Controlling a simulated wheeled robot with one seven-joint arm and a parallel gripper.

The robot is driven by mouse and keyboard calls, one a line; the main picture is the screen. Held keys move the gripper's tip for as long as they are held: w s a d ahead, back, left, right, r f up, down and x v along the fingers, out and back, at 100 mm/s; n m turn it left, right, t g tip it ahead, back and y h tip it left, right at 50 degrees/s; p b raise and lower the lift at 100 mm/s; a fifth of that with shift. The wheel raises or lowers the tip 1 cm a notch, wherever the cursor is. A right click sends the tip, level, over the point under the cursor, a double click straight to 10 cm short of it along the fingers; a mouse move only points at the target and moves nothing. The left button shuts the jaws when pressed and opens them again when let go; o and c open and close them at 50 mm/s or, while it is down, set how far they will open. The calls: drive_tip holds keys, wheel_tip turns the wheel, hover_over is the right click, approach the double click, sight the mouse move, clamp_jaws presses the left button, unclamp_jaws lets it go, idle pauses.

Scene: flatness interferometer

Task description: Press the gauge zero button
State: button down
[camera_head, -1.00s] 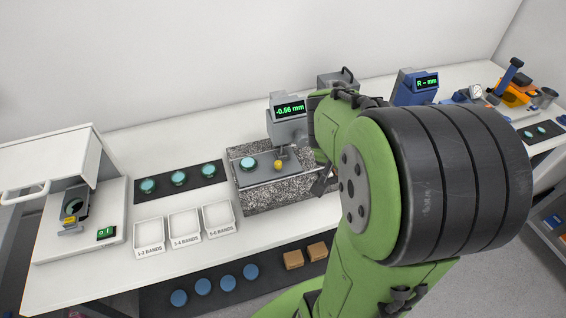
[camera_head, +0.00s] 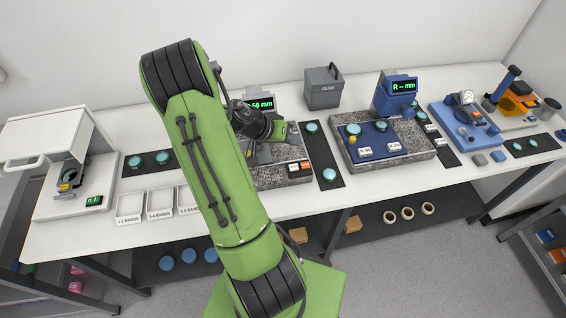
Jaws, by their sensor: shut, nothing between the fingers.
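A grey gauge (camera_head: 262,103) with a green readout ending in "56 mm" stands behind my arm, mostly hidden. Its granite base (camera_head: 270,182) shows to the right of my arm. A white button block (camera_head: 293,167) and a block with red (camera_head: 305,166) sit at its right front. My gripper (camera_head: 262,155) is over this base, left of these blocks; it looks shut and empty, though my wrist partly hides it. I cannot tell whether it touches anything. A blue gauge (camera_head: 396,95) reading "R -- mm" stands on a second granite base (camera_head: 410,157) with similar blocks in front.
A black mat (camera_head: 322,155) with teal discs lies between the two bases. White band trays (camera_head: 160,202) and a white instrument (camera_head: 45,160) are at the left. Blue and orange devices (camera_head: 465,125) stand right.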

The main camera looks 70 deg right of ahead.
sight(291, 167)
drive_tip(key=shift+f, duration=0.1)
wheel_tip(291, 167, down, 8)
drive_tip(key=b, duration=0.6)
drive_tip(key=shift+f, duration=0.35)
idle(1.6)
drive_tip(key=shift+f+b, duration=0.45)
drive_tip(key=shift+b, duration=0.25)
drive_tip(key=shift+f+b, duration=0.4)
drive_tip(key=shift+b, duration=0.1)
drive_tip(key=shift+r, duration=0.15)
idle(0.5)
drive_tip(key=shift+r+p, duration=0.5)
drive_tip(key=shift+r, duration=0.25)
